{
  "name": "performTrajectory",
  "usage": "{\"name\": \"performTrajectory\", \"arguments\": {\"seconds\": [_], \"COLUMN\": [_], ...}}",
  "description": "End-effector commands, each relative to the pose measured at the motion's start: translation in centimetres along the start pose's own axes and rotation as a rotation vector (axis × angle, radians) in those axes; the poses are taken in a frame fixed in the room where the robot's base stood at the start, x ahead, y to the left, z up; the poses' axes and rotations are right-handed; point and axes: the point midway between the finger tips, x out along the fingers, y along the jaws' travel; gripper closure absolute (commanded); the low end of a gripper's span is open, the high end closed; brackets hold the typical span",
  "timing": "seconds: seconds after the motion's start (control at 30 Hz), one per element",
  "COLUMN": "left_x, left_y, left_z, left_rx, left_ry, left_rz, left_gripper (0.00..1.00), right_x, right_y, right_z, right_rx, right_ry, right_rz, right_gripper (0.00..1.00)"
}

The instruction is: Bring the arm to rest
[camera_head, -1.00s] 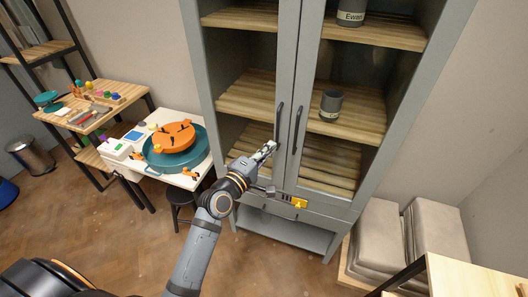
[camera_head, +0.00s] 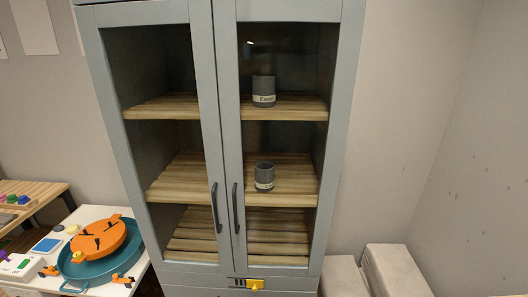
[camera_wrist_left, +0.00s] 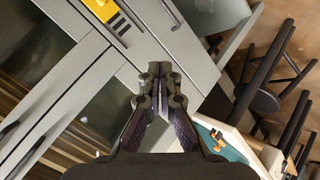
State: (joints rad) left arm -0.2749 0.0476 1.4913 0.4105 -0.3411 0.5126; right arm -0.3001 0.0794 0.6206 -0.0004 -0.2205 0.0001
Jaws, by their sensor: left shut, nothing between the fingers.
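My left gripper (camera_wrist_left: 160,72) shows in the left wrist view with its fingers together and nothing between them. It is in front of the grey cabinet's lower front, and I cannot tell how close. My left arm is out of the head view. The tall grey cabinet (camera_head: 342,120) stands in the middle of the head view with both glass doors shut. Its left door handle (camera_head: 216,208) and right door handle (camera_head: 236,208) hang free. My right gripper is in neither current view.
Behind the right door are an upper dark cup (camera_head: 263,84) labelled "Ewan" and a lower dark cup (camera_head: 264,172). A yellow tag (camera_head: 256,285) is below the doors. A white table with a teal tray (camera_head: 72,272) and orange disc (camera_head: 98,238) stands left. Grey cushions (camera_head: 395,272) are right.

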Motion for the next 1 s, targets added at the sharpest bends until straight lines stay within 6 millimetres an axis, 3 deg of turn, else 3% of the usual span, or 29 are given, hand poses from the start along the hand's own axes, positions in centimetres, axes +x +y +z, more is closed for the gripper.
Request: {"name": "performTrajectory", "arguments": {"seconds": [0.03, 0.17, 0.3, 0.4, 0.5, 0.6, 0.7, 1.0], "left_x": [0.5, -0.1, -3.3, -6.7, -9.8, -12.0, -13.0, -13.1], "left_y": [-4.0, -13.9, -24.0, -29.8, -33.8, -36.1, -37.0, -37.1], "left_z": [2.5, 8.8, 15.4, 19.4, 22.3, 24.0, 24.6, 24.7], "left_rx": [0.066, 0.27, 0.49, 0.629, 0.732, 0.795, 0.822, 0.824], "left_ry": [-0.039, -0.163, -0.336, -0.467, -0.575, -0.646, -0.676, -0.679], "left_rz": [-0.07, -0.234, -0.374, -0.44, -0.476, -0.493, -0.498, -0.498], "left_gripper": [1.0, 1.0, 1.0, 1.0, 1.0, 1.0, 1.0, 1.0], "right_x": [0.3, 0.6, 1.0, 1.2, 1.4, 1.4, 1.4, 1.4], "right_y": [-0.1, -0.1, -0.1, -0.1, -0.1, -0.1, -0.1, -0.1], "right_z": [0.0, 0.1, 0.1, 0.1, 0.1, 0.1, 0.1, 0.1], "right_rx": [0.0, 0.0, 0.0, 0.0, 0.0, 0.0, 0.0, 0.0], "right_ry": [0.0, 0.0, 0.0, 0.0, 0.0, 0.0, 0.0, 0.0], "right_rz": [0.0, 0.0, 0.0, -0.001, 0.0, -0.001, 0.0, 0.0], "right_gripper": [0.07, 0.07, 0.07, 0.07, 0.07, 0.07, 0.07, 0.07]}}
